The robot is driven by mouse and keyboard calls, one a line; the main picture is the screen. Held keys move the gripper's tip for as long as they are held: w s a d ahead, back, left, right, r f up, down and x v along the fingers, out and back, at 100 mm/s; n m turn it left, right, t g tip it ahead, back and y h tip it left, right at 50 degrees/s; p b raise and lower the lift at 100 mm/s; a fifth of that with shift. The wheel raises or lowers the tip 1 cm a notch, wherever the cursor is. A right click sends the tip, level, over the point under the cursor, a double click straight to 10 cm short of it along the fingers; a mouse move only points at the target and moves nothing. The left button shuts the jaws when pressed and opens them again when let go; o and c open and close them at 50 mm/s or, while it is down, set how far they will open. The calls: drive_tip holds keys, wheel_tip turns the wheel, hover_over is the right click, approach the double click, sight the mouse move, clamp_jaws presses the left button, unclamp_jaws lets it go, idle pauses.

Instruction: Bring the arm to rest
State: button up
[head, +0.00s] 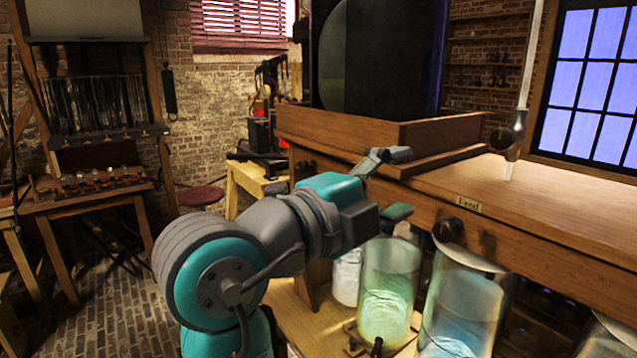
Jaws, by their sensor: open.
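My arm reaches up and to the right from the lower middle of the head view. My gripper (408,182) is at its end, in front of the wooden bench's left end, above the glass jars in the picture. Its jaws are apart, and I see nothing held between them. The upper finger shows clearly against the bench; the lower one is partly hidden by the gripper body. I cannot tell how far the fingers are from the bench edge.
A greenish glass jar (387,295), a bluish jar (462,305) and a whitish jar (346,278) stand below the wooden bench (560,205). Brick floor (110,318) is open at left.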

drive_tip(key=w+f+n+t+y, duration=0.2)
drive_tip(key=w+f+n+t, duration=0.25)
drive_tip(key=f+n, duration=0.5)
drive_tip(key=s+d+f+n+t+y, duration=0.1)
drive_tip(key=s+d+f+n+y, duration=0.35)
drive_tip(key=f, duration=1.05)
drive_tip(key=s+a+f+n+t+y, duration=0.1)
drive_tip(key=f+n+y, duration=0.4)
drive_tip(key=f+n, duration=0.7)
drive_tip(key=s+d+f+n+g+y, duration=0.1)
drive_tip(key=s+d+f+g+y, duration=0.25)
drive_tip(key=s+f, duration=1.15)
drive_tip(key=d+f+v, duration=0.1)
drive_tip(key=v, duration=0.9)
drive_tip(key=s+d+f+v, duration=0.1)
drive_tip(key=f+v, duration=0.1)
drive_tip(key=v, duration=0.9)
drive_tip(key=shift+s+f+h, duration=0.25)
drive_tip(key=shift+s+h, duration=0.05)
drive_tip(key=shift+a, duration=0.1)
